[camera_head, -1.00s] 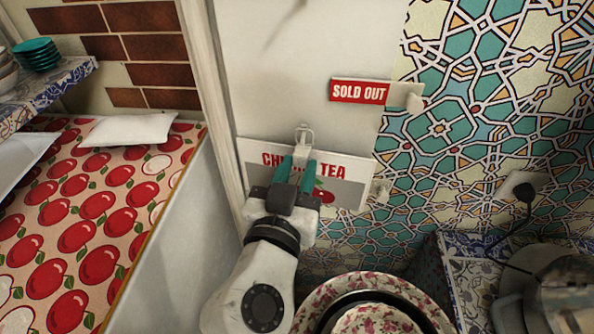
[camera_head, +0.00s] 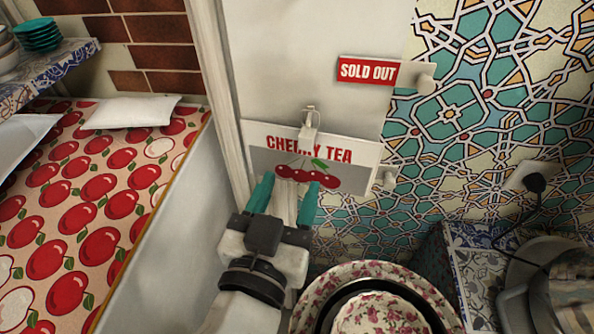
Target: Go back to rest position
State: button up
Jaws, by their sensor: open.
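My gripper (camera_head: 288,190) is in the lower middle of the head view, with two teal fingers pointing up and spread apart. Nothing shows between them. A cherry tea sign (camera_head: 262,160) hangs from a clip on the white wall panel, just above and behind the fingertips. The fingers overlap the sign's lower part in the picture; I cannot tell whether they touch it. A red sold out sign (camera_head: 366,71) is fixed higher up, to the right.
A counter with a cherry-print cloth (camera_head: 95,215) is at left, with a white pillow-like packet (camera_head: 130,112) on it. Teal dishes (camera_head: 38,34) sit on a tiled shelf. A floral round dish (camera_head: 345,275) is below right. A plug (camera_head: 535,182) sits in the tiled wall.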

jog(key=shift+v, duration=1.65)
